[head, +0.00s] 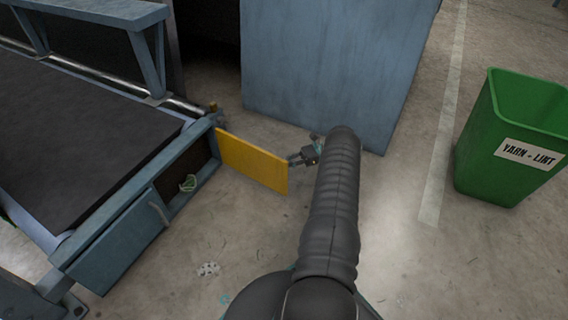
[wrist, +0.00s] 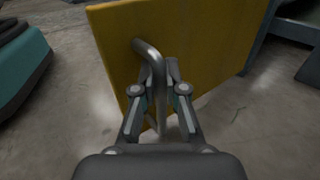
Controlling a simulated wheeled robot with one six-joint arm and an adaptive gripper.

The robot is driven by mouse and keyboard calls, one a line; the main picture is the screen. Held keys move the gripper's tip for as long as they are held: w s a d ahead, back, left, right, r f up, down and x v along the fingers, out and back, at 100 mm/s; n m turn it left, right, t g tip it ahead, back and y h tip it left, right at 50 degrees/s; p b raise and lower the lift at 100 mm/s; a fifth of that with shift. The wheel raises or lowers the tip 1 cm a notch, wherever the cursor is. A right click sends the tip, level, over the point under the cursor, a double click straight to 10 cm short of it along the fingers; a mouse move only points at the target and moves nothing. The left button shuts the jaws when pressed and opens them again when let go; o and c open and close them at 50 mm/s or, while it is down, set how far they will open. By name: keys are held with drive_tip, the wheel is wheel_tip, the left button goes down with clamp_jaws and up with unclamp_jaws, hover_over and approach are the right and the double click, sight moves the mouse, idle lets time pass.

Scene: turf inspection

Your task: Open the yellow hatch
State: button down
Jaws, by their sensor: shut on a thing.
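The yellow hatch (head: 252,161) stands swung out from the blue machine frame, hinged at its left edge in the head view. The opening (head: 187,172) beside it is uncovered, with a green tangled bit (head: 188,183) inside. In the wrist view the hatch (wrist: 190,35) fills the upper middle, with a grey bent bar handle (wrist: 148,52) on its face. My gripper (wrist: 160,92) is shut on the handle, its fingers on both sides of the bar. In the head view my gripper (head: 303,157) is at the hatch's free edge, partly hidden by my arm.
A blue cabinet (head: 320,65) stands close behind the hatch and my arm. A green bin (head: 510,140) labelled "YARN + LINT" stands at the right. A closed blue panel (head: 120,245) is left of the opening. The floor in front is mostly clear, with small scraps (head: 208,269).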

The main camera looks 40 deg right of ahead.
drive_tip(key=shift+s+d, duration=0.1)
drive_tip(key=c, duration=1.2)
unclamp_jaws()
drive_tip(key=shift+d, duration=0.1)
wheel_tip(320, 180, up, 10)
drive_tip(key=shift+f, duration=0.1)
